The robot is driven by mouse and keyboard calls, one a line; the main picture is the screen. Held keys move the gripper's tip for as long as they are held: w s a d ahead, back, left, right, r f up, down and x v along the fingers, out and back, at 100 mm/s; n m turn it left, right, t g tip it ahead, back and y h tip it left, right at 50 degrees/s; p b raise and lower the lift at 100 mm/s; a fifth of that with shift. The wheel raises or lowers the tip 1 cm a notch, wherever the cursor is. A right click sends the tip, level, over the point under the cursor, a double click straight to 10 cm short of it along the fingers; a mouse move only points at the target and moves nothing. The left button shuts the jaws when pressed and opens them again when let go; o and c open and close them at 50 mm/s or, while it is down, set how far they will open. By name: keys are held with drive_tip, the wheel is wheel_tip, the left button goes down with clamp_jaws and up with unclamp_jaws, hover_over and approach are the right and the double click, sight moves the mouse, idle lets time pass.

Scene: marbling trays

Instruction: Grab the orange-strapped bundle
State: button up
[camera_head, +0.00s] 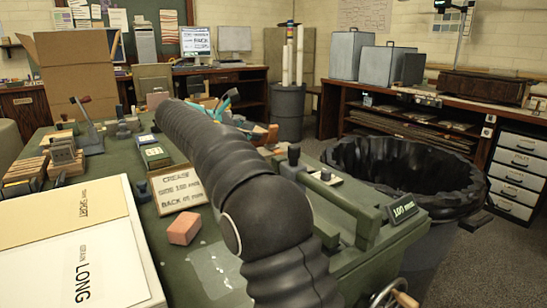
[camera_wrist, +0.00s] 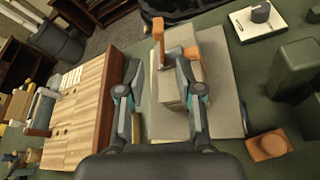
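My gripper (camera_wrist: 157,70) is open in the wrist view, its two dark fingers with teal parts spread apart. A pale grey-beige stack (camera_wrist: 168,88) with orange parts (camera_wrist: 188,50) at its far end shows between and beyond the fingers, nearer the right finger. It appears to be the orange-strapped bundle, but the strap's full run is hidden. It lies on a larger grey board or stack (camera_wrist: 222,85). I cannot tell whether a finger touches it. In the head view my arm hides most of this spot; teal gripper parts (camera_head: 224,105) show beyond it, with orange pieces (camera_head: 262,133) to their right.
A striped wooden block (camera_wrist: 80,115) stands left of the fingers. A reddish-orange block (camera_wrist: 268,145) lies on the green table at right; the head view shows an orange block (camera_head: 184,228) near a sign (camera_head: 175,190). A black-lined bin (camera_head: 400,165) stands right of the table.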

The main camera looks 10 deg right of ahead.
sight(272, 134)
drive_tip(key=shift+x, duration=4.15)
drive_tip(key=shift+s+f, duration=0.1)
drive_tip(key=shift+f, duration=0.05)
clamp_jaws()
